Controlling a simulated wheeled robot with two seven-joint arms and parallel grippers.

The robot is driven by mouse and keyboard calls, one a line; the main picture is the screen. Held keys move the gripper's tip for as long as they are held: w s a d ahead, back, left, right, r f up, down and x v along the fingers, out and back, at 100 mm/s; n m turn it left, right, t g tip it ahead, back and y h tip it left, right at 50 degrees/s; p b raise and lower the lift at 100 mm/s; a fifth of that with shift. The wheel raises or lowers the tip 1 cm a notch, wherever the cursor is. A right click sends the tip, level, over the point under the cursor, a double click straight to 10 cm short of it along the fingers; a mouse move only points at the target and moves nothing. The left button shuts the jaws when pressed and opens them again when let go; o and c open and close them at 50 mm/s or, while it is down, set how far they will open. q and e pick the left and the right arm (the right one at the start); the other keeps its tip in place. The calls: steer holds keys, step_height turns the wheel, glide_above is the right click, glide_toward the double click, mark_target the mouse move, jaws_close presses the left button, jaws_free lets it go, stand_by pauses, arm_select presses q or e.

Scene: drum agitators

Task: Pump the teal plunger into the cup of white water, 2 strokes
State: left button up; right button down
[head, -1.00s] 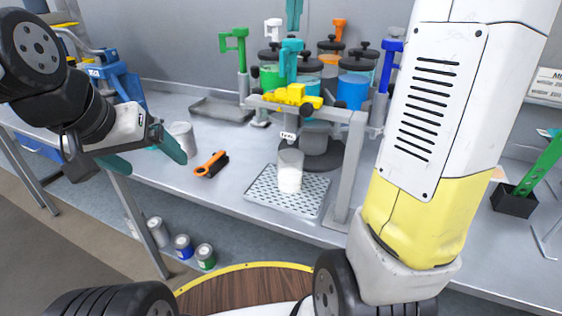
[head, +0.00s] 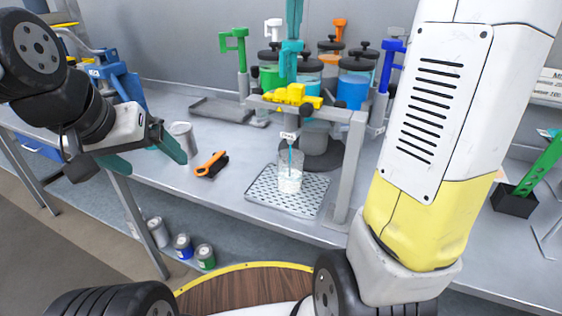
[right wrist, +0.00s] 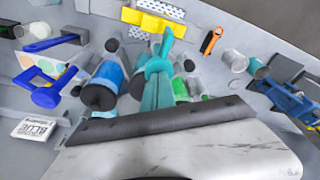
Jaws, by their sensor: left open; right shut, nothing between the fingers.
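The teal plunger (head: 291,47) stands upright behind the yellow-topped dispensing frame. My right gripper (head: 293,22) is shut and empty, its teal fingers pointing down directly above the plunger's head and seeming to touch it. In the right wrist view the shut fingers (right wrist: 156,90) overlap teal parts, so the exact contact is hard to tell. The clear cup (head: 290,182) with white contents stands on a perforated drip tray (head: 262,196) under the TEAL-labelled nozzle (head: 289,136). A thin teal stream runs from the nozzle into it. My left gripper (head: 148,158) is open and empty at the left.
Green (head: 236,50), blue (head: 388,62), white and orange plungers stand around the teal one with several lidded jars.

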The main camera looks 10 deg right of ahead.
steer(key=shift+s+x, duration=0.15)
steer(key=shift+x, duration=0.55)
steer(key=shift+s+x, duration=0.15)
steer(key=shift+x, duration=0.55)
steer(key=shift+f, duration=0.1)
steer(key=shift+w+v, duration=0.25)
steer(key=shift+v, duration=0.85)
steer(key=shift+w+v, duration=0.2)
steer(key=shift+v, duration=0.9)
steer(key=shift+s+x, duration=0.2)
steer(key=shift+x, duration=0.8)
steer(key=shift+s+x, duration=0.2)
steer(key=shift+x, duration=0.85)
steer(key=shift+w+v, duration=0.2)
steer(key=shift+v, duration=0.85)
steer(key=shift+w+v, duration=0.25)
steer(key=shift+v, duration=0.8)
